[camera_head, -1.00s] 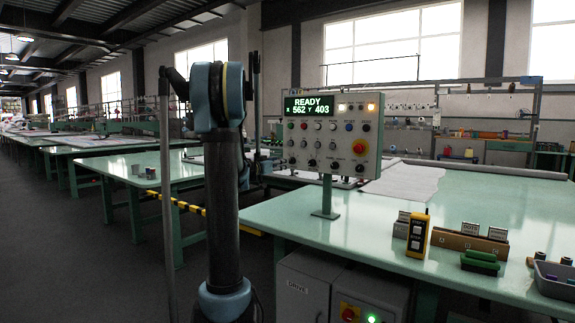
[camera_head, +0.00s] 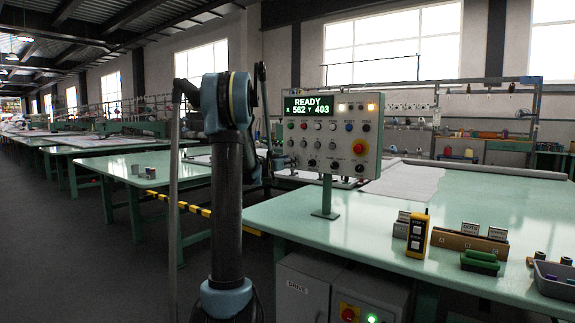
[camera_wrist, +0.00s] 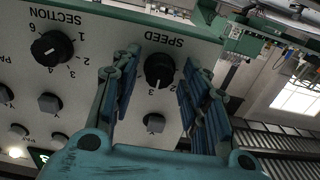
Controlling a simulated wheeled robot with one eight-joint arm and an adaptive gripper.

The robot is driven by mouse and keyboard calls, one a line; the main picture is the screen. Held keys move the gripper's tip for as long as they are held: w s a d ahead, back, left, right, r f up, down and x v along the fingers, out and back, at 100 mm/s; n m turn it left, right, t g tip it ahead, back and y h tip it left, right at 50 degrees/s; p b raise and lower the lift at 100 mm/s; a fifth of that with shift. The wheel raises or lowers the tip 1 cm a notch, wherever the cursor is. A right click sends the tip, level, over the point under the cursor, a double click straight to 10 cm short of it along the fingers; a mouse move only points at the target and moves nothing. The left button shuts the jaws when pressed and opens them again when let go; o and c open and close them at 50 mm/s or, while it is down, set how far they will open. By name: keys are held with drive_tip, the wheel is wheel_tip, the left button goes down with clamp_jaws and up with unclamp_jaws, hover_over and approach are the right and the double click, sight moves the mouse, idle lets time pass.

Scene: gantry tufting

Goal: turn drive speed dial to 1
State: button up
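The black drive speed dial (camera_wrist: 159,68), labelled SPEED, shows upside down in the wrist view. Its white pointer mark appears to face the 3, with a 2 beside it. My gripper (camera_wrist: 161,60) is open, with one blue finger on each side of the dial. I see a gap on both sides and cannot tell any contact. In the head view the dial is on the lower left of the grey control panel (camera_head: 345,115). My arm's end is beside the panel's left edge there, and the fingers are too small to make out.
The SECTION dial (camera_wrist: 52,48) and several square buttons lie beside the speed dial. The panel stands on a post on the green table (camera_head: 400,240). A yellow pendant (camera_head: 417,236) stands on the table, right of the post. The panel display (camera_head: 310,105) reads READY.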

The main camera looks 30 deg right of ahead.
drive_tip(key=c, duration=0.6)
drive_tip(key=shift+n, duration=0.5)
drive_tip(key=n, duration=1.9)
drive_tip(key=shift+w+a+f, duration=0.15)
drive_tip(key=shift+w+a, duration=0.05)
drive_tip(key=shift+w, duration=0.15)
drive_tip(key=shift+s, duration=0.1)
drive_tip(key=o, duration=1)
drive_tip(key=shift+d, duration=0.1)
drive_tip(key=shift+o, duration=0.2)
